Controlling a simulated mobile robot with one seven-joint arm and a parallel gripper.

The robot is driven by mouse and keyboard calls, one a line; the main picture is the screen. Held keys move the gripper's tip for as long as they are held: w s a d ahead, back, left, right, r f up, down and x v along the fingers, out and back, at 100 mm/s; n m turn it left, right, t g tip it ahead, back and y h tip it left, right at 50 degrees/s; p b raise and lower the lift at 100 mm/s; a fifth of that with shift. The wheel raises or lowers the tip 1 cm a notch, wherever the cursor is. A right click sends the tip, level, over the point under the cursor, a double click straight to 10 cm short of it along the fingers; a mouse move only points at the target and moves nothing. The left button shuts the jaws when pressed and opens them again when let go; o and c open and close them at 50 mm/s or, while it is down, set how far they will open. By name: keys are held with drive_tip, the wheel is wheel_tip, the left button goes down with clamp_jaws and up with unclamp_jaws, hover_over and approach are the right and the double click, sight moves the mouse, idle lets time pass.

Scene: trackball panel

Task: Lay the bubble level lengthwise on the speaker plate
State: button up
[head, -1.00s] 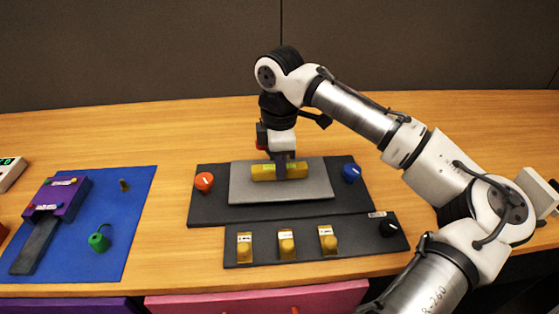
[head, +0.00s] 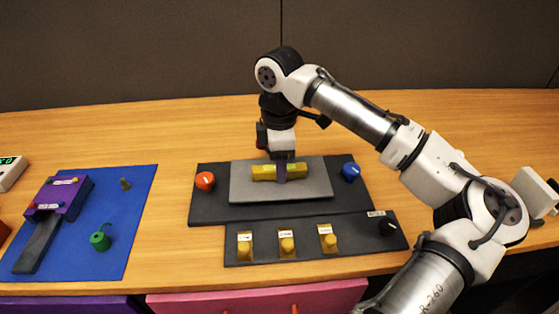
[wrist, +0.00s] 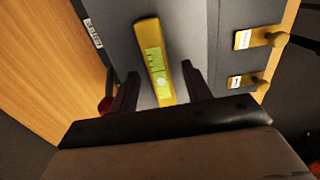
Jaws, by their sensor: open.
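The yellow bubble level (head: 264,173) appears to lie flat on the grey speaker plate (head: 245,192), with its long side along the plate's long side. Its green window shows in the wrist view, where the level (wrist: 150,38) runs between my fingers. My gripper (head: 281,178) points down over the level's middle. In the wrist view my gripper (wrist: 160,69) is open, with one finger on each side of the level and a visible gap at each. The near end of the level is partly hidden by the gripper body.
The dark panel has an orange knob (head: 205,181) left of the plate and a blue knob (head: 350,172) right of it. Yellow switches (head: 287,244) and a black knob (head: 388,228) are in front. A blue mat (head: 110,200) with a purple device lies at left.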

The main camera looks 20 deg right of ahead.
wheel_tip(320, 180, up, 14)
drive_tip(key=shift+p, duration=0.4)
drive_tip(key=shift+s+f, duration=0.1)
drive_tip(key=shift+f, duration=0.05)
